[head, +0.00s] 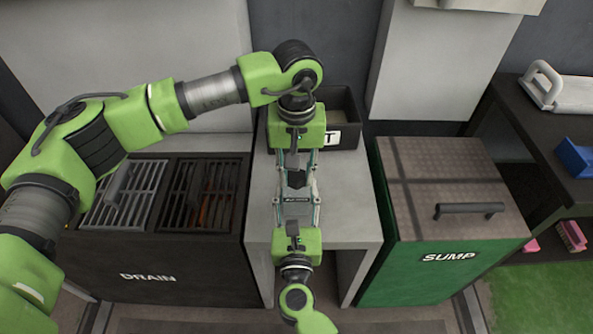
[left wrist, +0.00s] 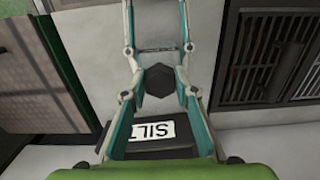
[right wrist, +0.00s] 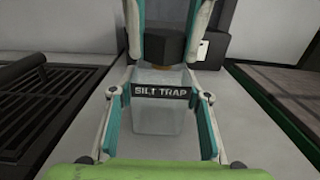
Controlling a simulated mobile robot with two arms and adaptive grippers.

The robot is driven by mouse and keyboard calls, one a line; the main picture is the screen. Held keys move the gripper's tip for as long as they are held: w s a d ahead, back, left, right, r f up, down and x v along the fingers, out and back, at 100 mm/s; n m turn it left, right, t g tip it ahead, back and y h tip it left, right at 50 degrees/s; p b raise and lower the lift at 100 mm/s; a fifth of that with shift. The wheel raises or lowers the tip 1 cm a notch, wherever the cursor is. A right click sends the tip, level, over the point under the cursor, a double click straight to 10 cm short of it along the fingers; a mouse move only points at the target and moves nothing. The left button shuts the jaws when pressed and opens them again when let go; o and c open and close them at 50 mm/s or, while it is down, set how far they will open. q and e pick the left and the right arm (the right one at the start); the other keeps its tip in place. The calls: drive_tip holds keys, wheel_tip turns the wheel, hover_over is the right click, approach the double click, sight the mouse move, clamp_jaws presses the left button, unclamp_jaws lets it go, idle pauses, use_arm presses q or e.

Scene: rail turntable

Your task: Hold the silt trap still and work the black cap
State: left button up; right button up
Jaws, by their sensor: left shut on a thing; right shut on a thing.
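The silt trap (right wrist: 165,115) is a clear box with a dark label, upright on the grey bench in the right wrist view. Its black cap (right wrist: 165,45) sits on top; in the left wrist view the cap (left wrist: 168,82) shows as a dark hexagon. In the head view the cap (head: 296,179) shows between the two grippers. My left gripper (head: 296,172) comes from the far side, its fingers shut on the cap from both sides. My right gripper (right wrist: 162,95) comes from the near side, its fingers shut on the trap's body.
A dark bin (head: 347,112) with a white label, reading SILT in the left wrist view, stands behind the trap. The drain unit (head: 150,270) with slatted grates is left, the green sump (head: 450,215) with its handled lid right. Bare bench (head: 350,215) lies right of the trap.

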use_arm(q)
drive_tip(key=shift+f, duration=0.15)
drive_tip(key=o, duration=0.4)
drive_tip(key=c, duration=0.5)
drive_tip(key=m, duration=0.6)
drive_tip(key=shift+w+a, duration=0.1)
drive_tip(key=m, duration=0.6)
drive_tip(key=shift+a, duration=0.1)
